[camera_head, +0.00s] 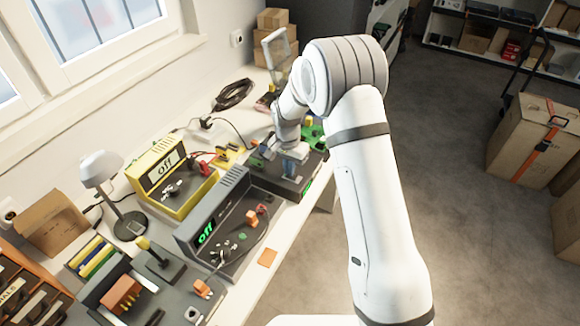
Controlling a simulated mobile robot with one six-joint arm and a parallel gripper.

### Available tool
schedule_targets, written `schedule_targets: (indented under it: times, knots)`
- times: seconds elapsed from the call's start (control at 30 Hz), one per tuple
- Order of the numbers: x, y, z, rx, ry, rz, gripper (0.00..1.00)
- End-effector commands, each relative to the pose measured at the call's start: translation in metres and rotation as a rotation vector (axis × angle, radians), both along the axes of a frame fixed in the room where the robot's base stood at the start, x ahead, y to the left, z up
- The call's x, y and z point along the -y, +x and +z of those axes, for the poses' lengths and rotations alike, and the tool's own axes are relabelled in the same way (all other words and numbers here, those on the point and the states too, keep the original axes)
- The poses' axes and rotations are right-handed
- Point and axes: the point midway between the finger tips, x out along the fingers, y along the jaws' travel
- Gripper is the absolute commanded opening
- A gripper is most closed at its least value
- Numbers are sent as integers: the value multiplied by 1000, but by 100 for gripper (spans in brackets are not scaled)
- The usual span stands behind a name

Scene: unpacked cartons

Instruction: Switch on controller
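My gripper (293,158) points down at a dark flat box (299,187) near the bench's front edge. The tip is small and partly merged with what lies under it, so I cannot tell whether it touches or how the fingers stand. A small green light shows on the box's front side. To its left is a grey device (231,215) with green "off" on its display and a knob. Behind that is a yellow device (173,176), also reading "off". No label shows which one is the controller.
A desk lamp (106,183), a cardboard box (53,222) and a soldering stand (158,262) occupy the bench's left part. A black cable coil (234,94) lies behind. Cartons (534,140) stand on the floor at right. My arm hides part of the bench's right end.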

Motion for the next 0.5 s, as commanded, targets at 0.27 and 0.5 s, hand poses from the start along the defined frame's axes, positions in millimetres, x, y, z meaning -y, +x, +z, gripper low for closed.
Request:
schedule_targets:
  times: [0.27, 0.5]
  knots:
    - [12, -13, -9, -31, -7, -7, 0]
    - [15, -13, -8, -31, -8, -9, 0]
